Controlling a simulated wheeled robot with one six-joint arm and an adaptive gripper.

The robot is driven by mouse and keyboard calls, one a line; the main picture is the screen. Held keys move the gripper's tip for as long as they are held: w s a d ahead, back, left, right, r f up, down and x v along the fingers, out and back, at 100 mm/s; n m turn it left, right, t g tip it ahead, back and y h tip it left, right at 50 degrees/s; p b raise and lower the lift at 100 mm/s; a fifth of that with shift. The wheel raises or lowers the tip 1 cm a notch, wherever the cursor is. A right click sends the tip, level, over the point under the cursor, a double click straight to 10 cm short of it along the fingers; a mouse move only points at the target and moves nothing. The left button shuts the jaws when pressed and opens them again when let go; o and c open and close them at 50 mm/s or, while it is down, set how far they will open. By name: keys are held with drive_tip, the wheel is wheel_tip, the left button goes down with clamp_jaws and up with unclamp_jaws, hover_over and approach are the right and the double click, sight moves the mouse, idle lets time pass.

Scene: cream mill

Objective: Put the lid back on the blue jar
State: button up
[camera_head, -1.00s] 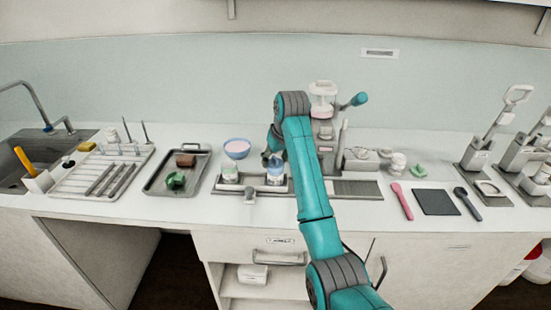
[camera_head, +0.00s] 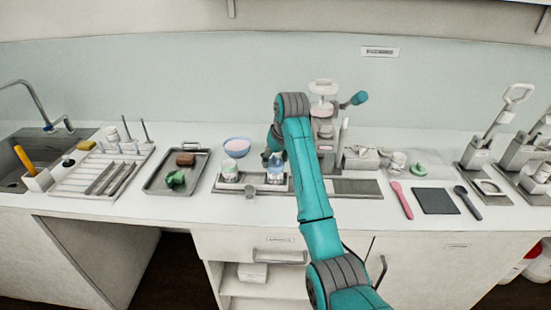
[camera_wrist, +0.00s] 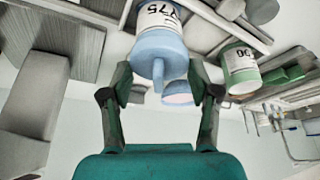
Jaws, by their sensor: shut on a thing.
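The blue jar (camera_head: 276,176), with a pale label, stands upright on the grey tray in the middle of the counter. In the wrist view the same labelled jar (camera_wrist: 158,16) is partly cut off by the top edge. A light blue lid (camera_wrist: 160,46) with a round-ended knob lies against the jar's mouth, and I see no clear gap between them. My gripper (camera_wrist: 162,78) is shut on the lid, with a finger on each side. In the head view my arm partly hides the gripper (camera_head: 274,157) above the jar.
A green jar (camera_head: 229,172) stands close on the left on the same tray. A blue bowl (camera_head: 237,147) with pink contents is behind it. A metal tray (camera_head: 152,182) lies further left. A press-like machine (camera_head: 323,105) stands behind my arm.

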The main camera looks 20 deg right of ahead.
drive_tip(key=o, duration=0.8)
drive_tip(key=shift+o, duration=0.2)
drive_tip(key=shift+o, duration=1)
drive_tip(key=shift+r, duration=0.1)
drive_tip(key=shift+r, duration=2.15)
